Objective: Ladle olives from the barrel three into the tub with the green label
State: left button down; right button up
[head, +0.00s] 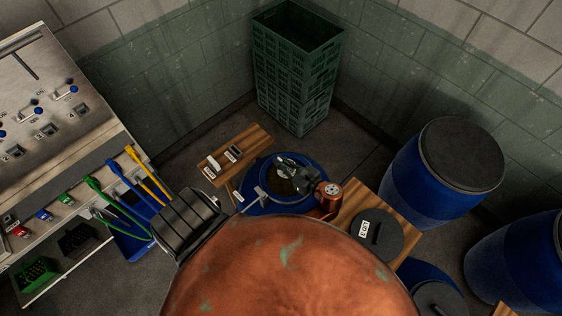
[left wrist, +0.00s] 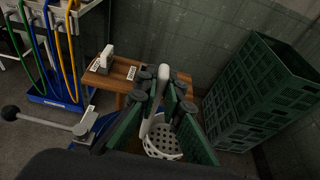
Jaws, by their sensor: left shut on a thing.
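My left gripper (head: 286,172) is over an open blue barrel (head: 258,207) in the head view. In the left wrist view the left gripper (left wrist: 165,125) is shut on the white handle of a ladle (left wrist: 163,142), whose perforated bowl shows between and below the fingers. Dark contents (head: 279,187) show inside the barrel, partly hidden by the gripper; whether the bowl touches them I cannot tell. A black lid (head: 377,240) with a white label lies on a board to the right. I cannot make out the tub with the green label for certain. My right gripper is out of view.
A stack of green crates (head: 296,75) stands in the corner behind the barrel. A wooden stand (head: 250,142) holds small items. Lidded blue barrels (head: 408,186) stand at right. A metal machine (head: 48,85) and coloured upright handles (head: 125,185) are at left.

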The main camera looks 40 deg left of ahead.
aim_at(281, 175)
pick_arm(q)
jog(key=shift+f+b, duration=1.95)
jog(key=shift+b, duration=0.2)
jog(key=shift+f+b, duration=0.6)
jog(key=shift+f, duration=1)
jog(key=shift+f+b, duration=0.7)
jog(key=shift+f, duration=0.7)
jog(key=shift+f+b, duration=0.4)
jog(key=shift+f, duration=0.6)
jog(key=shift+r, duration=0.1)
